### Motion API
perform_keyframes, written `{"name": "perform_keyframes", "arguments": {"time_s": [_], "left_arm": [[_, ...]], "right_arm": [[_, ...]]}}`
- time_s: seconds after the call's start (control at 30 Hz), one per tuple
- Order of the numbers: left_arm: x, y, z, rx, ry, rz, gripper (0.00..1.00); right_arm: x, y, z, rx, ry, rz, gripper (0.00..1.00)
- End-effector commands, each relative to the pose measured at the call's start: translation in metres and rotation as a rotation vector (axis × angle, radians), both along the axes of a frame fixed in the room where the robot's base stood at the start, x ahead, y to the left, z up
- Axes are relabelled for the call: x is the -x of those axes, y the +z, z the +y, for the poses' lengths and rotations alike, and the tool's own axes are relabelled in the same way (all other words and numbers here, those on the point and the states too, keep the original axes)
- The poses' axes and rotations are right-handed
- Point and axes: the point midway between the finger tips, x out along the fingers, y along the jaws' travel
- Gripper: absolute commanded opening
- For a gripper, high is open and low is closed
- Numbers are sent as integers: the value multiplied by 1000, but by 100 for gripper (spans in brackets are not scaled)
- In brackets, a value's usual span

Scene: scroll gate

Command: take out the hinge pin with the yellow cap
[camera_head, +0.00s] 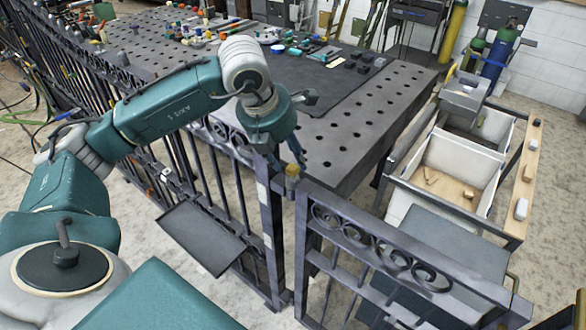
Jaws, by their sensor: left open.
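The yellow cap (292,170) of the hinge pin shows at the top of the joint between the dark fence (272,230) and the scroll gate (330,262). The pin below the cap is hidden in the hinge. My left gripper (287,160) points down just above the cap, its fingers open. I cannot tell whether the fingers reach around the cap or are still above it. My right gripper is not in view.
A perforated steel table (345,150) with tools and clamps stands behind the fence. A dark shelf plate (200,238) juts from the fence at the left. A cart with pale bins (455,160) stands to the right. Bare floor shows in front of the gate.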

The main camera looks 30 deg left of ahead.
Motion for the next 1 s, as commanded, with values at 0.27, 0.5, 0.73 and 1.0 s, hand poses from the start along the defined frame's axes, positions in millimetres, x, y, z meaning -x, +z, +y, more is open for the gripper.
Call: {"name": "perform_keyframes", "arguments": {"time_s": [0.27,0.5,0.73,1.0], "left_arm": [[-8,-30,-2,1,1,2,42],[-9,-32,-2,0,0,0,40],[-9,-32,-2,1,0,-1,0],[-10,-30,-2,2,1,-5,0]], "right_arm": [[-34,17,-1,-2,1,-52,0],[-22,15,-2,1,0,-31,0],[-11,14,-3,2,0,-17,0],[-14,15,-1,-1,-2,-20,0]]}}
